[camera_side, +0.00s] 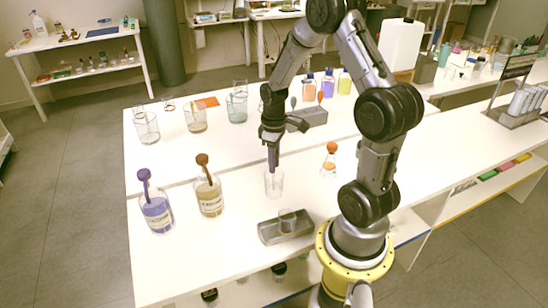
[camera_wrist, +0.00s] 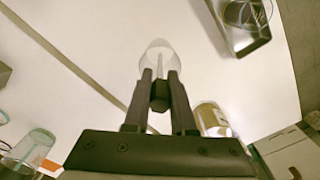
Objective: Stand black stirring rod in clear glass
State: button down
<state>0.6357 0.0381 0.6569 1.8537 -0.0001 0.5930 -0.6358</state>
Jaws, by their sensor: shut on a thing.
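The clear glass (camera_side: 274,187) stands on the white table below my gripper (camera_side: 273,164). It also shows in the wrist view (camera_wrist: 158,48), just beyond the fingertips. My gripper (camera_wrist: 160,85) is shut on the black stirring rod, whose dark head (camera_wrist: 160,97) sits between the fingers. A thin pale shaft runs from the head toward the glass and overlaps it in the wrist view. In the side view the fingers hide the rod's head. I cannot tell how far the shaft's tip is inside the glass.
A bottle with a brown-topped rod (camera_side: 209,197) and a purple one (camera_side: 158,213) stand to the left. A grey tray (camera_side: 264,233) holding a small glass is in front. An orange-topped flask (camera_side: 328,165) stands right. Several glasses and a grey rack (camera_side: 312,117) are behind.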

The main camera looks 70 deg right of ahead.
jog(key=shift+f, duration=0.15)
jog(key=c, duration=0.7)
grip_release()
notch_tip(320, 180, up, 14)
jog(key=shift+f, duration=0.1)
dwell(0.8)
